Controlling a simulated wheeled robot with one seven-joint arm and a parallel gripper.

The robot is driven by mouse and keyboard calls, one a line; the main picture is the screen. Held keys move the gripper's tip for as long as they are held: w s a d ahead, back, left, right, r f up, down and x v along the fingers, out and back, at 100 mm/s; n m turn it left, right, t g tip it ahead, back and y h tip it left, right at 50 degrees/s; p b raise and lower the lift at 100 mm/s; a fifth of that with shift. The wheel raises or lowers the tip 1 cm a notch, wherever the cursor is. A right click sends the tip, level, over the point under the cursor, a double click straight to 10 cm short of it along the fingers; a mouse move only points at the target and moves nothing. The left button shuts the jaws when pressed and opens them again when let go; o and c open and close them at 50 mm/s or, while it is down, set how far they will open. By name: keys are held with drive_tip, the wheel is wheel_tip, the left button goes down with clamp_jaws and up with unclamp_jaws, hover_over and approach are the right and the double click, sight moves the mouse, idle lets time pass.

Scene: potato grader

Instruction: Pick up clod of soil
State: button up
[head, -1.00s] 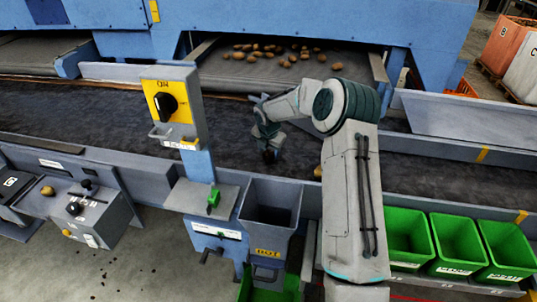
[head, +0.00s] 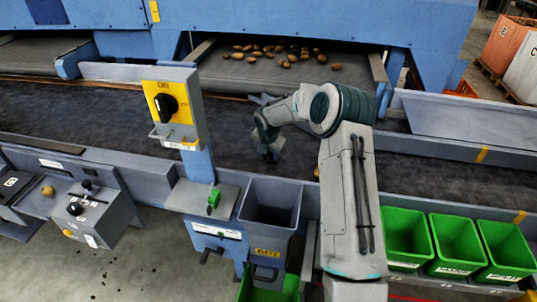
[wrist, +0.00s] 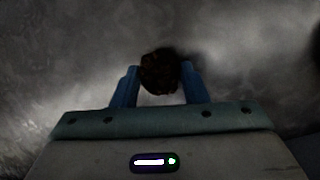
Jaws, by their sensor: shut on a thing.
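My gripper (wrist: 160,85) is shut on the clod of soil (wrist: 160,72), a dark brown, rough lump between the two blue fingers in the wrist view. In the head view my gripper (head: 270,156) is over the dark conveyor belt (head: 230,130), behind the grey chute. The clod is too dark and small to make out clearly there. I cannot tell for sure whether the clod touches the belt or is just above it.
Potatoes (head: 285,55) lie on the upper feed belt at the back. A grey chute (head: 270,203) stands at the belt's near edge, beside a post with a yellow switch box (head: 172,103). Green bins (head: 455,240) stand at right. A dark shape shows at the wrist view's right edge.

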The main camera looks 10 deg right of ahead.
drive_tip(key=r, duration=0.2)
drive_tip(key=r+b, duration=0.1)
drive_tip(key=r, duration=0.1)
drive_tip(key=shift+d+r, duration=0.1)
drive_tip(key=shift+d, duration=0.15)
drive_tip(key=s+d+r+b, duration=0.1)
drive_tip(key=s+d+r, duration=0.2)
drive_tip(key=d+r, duration=0.3)
drive_tip(key=d, duration=0.4)
drive_tip(key=shift+s+d+r, duration=0.25)
drive_tip(key=shift+s+r, duration=0.1)
